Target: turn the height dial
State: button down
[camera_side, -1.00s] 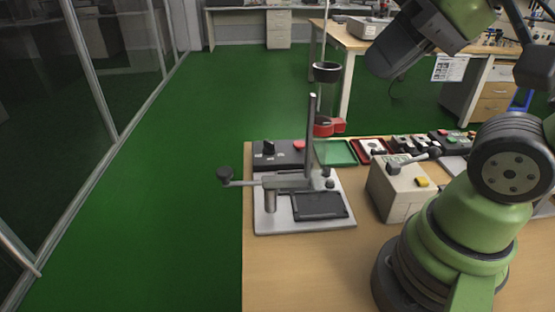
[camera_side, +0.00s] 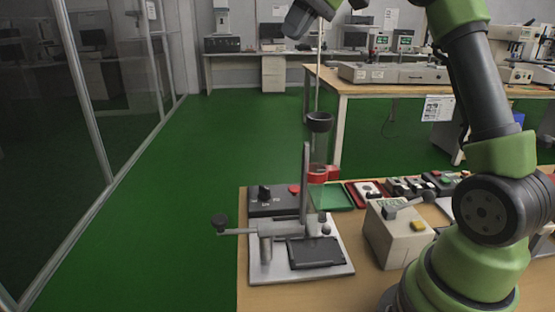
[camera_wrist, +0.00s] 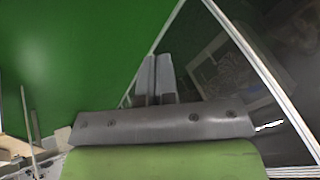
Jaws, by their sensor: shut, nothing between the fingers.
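A test stand (camera_side: 335,265) with a pale base plate stands at the near left of the wooden table in the side view. A black round knob (camera_side: 220,222) sits at the left end of its horizontal bar, past the table edge. I cannot tell which one is the height dial. My gripper (camera_wrist: 154,72) is shut and empty in the wrist view, over green floor near a glass partition. In the side view my arm reaches up and left, high above the stand, and the fingertips are not clear.
A clear tube with a red collar (camera_side: 322,174) stands behind the stand. A dark box with a knob and red button (camera_side: 275,201) is at the back left. A beige box with a lever (camera_side: 398,240) stands right of the stand. A green tray (camera_side: 332,197) lies behind.

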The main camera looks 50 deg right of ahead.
jog(key=w+d+f+n+y, duration=0.1)
jog(key=w+d+f, duration=0.1)
jog(key=d+f, duration=0.45)
send_near(278, 195)
jog(key=w+a+f, duration=0.4)
jog(key=shift+w+f, duration=0.15)
jog(key=shift+f, duration=0.15)
